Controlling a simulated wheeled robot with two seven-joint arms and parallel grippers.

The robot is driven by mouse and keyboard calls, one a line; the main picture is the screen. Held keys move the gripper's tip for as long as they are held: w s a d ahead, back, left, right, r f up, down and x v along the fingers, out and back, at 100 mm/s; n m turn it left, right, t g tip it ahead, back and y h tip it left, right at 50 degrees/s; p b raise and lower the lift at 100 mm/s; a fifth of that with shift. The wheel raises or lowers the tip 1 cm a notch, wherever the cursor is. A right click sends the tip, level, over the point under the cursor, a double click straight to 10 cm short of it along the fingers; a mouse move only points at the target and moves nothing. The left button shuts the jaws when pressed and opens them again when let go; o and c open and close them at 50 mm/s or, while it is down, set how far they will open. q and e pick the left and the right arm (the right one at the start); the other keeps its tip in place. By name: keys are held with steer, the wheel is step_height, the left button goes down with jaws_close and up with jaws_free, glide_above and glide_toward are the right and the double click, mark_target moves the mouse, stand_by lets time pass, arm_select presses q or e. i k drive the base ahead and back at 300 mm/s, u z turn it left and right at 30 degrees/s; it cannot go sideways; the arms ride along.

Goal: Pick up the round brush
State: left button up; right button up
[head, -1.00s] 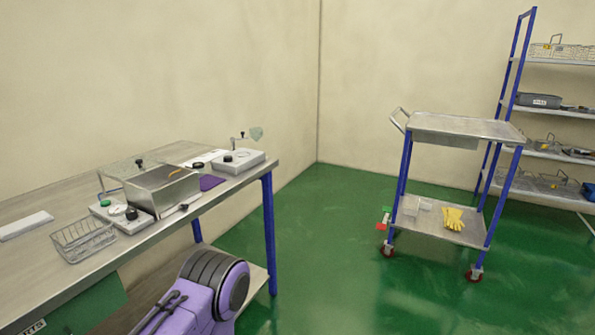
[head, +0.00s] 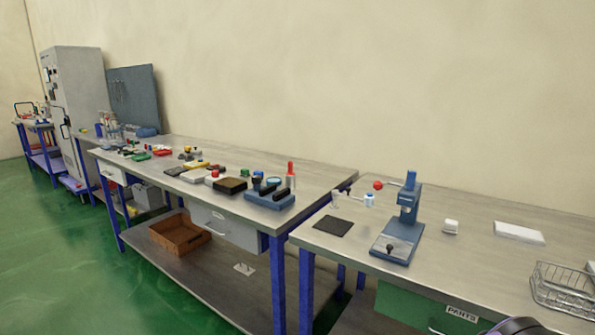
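I cannot make out a round brush among the small items in the head view. Several small tools and fixtures lie on the long workbench (head: 320,182), too small to tell apart surely. Neither of my grippers is in view. Only a dark rounded piece, probably part of my own arm, shows at the bottom right edge.
A nearer bench (head: 470,255) holds a blue press-like device (head: 390,242), a dark mat (head: 333,226), a white block (head: 519,233) and a wire basket (head: 565,285). A brown crate (head: 180,234) sits on the lower shelf. A grey cabinet (head: 78,110) stands far left. Green floor is clear at left.

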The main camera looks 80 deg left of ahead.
mark_target(290, 172)
steer(key=u, duration=2.7)
